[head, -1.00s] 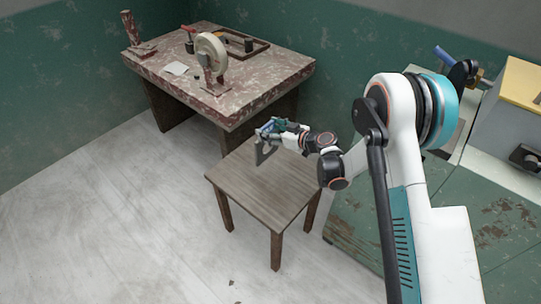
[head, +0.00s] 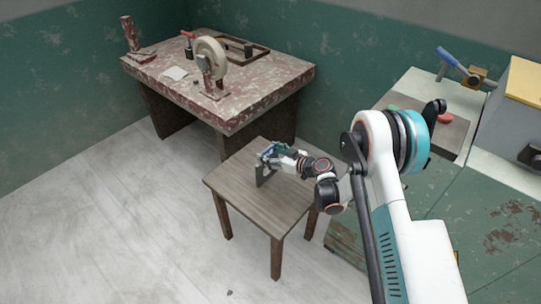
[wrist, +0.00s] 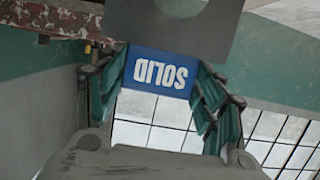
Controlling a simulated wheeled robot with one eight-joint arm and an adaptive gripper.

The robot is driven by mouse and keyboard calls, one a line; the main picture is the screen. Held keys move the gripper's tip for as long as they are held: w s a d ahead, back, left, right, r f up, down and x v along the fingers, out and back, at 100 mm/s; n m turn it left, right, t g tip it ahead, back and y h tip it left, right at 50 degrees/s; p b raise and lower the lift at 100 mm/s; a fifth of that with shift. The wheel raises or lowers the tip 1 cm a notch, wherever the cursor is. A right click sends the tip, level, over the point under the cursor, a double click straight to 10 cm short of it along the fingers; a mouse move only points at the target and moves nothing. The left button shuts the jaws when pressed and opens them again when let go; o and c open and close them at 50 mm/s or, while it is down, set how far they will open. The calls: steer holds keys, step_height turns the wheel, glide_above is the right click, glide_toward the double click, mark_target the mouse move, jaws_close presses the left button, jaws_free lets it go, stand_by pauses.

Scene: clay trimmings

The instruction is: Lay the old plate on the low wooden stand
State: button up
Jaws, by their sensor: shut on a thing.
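The low wooden stand (head: 230,185) is a square brown table with legs, in the middle of the head view. My gripper (head: 268,153) is over its top and is shut on the old plate (head: 261,178). The plate is a thin grey piece that hangs below the fingers, roughly on edge. Its lower edge is at or close to the stand top; I cannot tell if it touches. In the wrist view, the grey plate (wrist: 165,22) is at the top, with a blue part (wrist: 161,72) lettered "SOLID" between my gripper's fingers (wrist: 160,95).
A worn red-and-white table (head: 155,70) stands behind, carrying a pale wheel on a stand (head: 211,55), a frame and small items. Floor at left is clear.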

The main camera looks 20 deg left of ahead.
steer(key=o, duration=1.9)
steer(key=shift+d+r, duration=0.15)
steer(key=shift+d, duration=0.1)
steer(key=p+v, duration=0.1)
steer(key=v, duration=1)
steer(key=shift+s+d+p, duration=0.2)
steer(key=shift+s+p, duration=0.05)
steer(key=shift+p, duration=0.1)
